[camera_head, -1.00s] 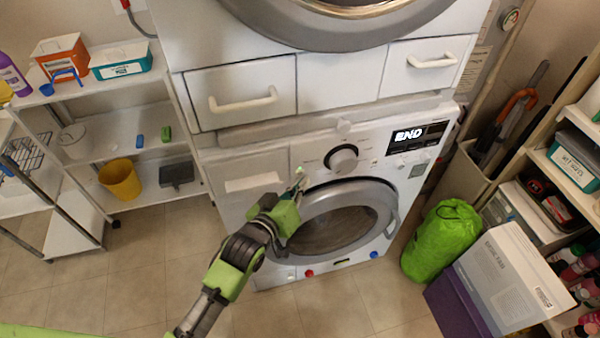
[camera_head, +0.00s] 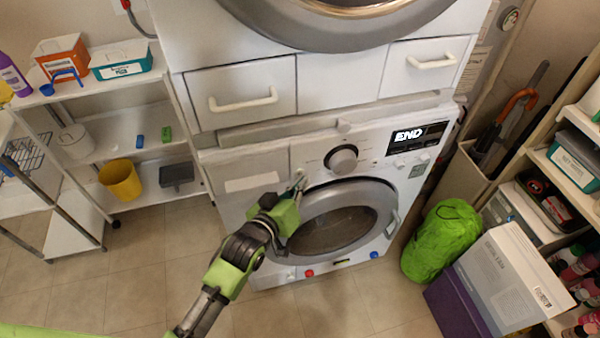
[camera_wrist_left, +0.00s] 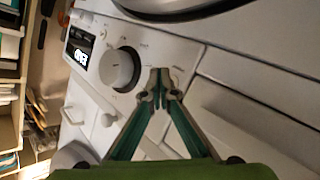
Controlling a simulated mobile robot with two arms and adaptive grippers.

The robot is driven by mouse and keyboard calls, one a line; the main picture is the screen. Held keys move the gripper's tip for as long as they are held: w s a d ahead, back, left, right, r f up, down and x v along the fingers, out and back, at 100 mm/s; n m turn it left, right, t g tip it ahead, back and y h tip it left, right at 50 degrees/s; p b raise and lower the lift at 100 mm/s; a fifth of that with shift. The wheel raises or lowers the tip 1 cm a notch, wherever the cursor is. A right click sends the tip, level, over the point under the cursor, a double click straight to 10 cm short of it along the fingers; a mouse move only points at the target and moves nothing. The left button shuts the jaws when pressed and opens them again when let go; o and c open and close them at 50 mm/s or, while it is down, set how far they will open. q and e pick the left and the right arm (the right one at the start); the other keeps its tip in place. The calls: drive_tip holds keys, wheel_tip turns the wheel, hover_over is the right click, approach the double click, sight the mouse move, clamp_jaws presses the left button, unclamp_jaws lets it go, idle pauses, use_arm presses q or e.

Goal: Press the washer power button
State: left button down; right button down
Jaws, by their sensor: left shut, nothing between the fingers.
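The white washer (camera_head: 270,165) stands at the centre, with its round door (camera_head: 335,228) below the control panel. The panel has a large dial (camera_head: 342,159), and a display (camera_head: 416,137) that reads END. The power button (camera_head: 299,172) seems to be the small pale spot left of the dial, just above my fingertips. My left gripper (camera_head: 300,186) is shut and empty, with its tips at the panel's left part. In the left wrist view, the shut fingertips (camera_wrist_left: 162,95) are beside the dial (camera_wrist_left: 118,70) and cover the button area. I cannot tell whether they touch it. My right gripper is not in view.
A second appliance with drawers (camera_head: 240,96) sits above the washer. White shelves (camera_head: 120,130) with a yellow bucket (camera_head: 120,180) stand at left. A green bag (camera_head: 441,240) and a white box (camera_head: 512,278) stand at right. The floor (camera_head: 120,270) at left is clear.

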use_arm(q)
drive_tip(key=shift+w+a, duration=0.15)
drive_tip(key=shift+w, duration=0.2)
drive_tip(key=shift+w, duration=0.15)
idle(0.3)
drive_tip(key=shift+s+p, duration=0.6)
drive_tip(key=shift+s, duration=0.05)
drive_tip(key=s+d+p, duration=0.2)
drive_tip(key=s, duration=0.3)
drive_tip(key=shift+s, duration=0.35)
drive_tip(key=shift+d, duration=0.1)
idle(0.4)
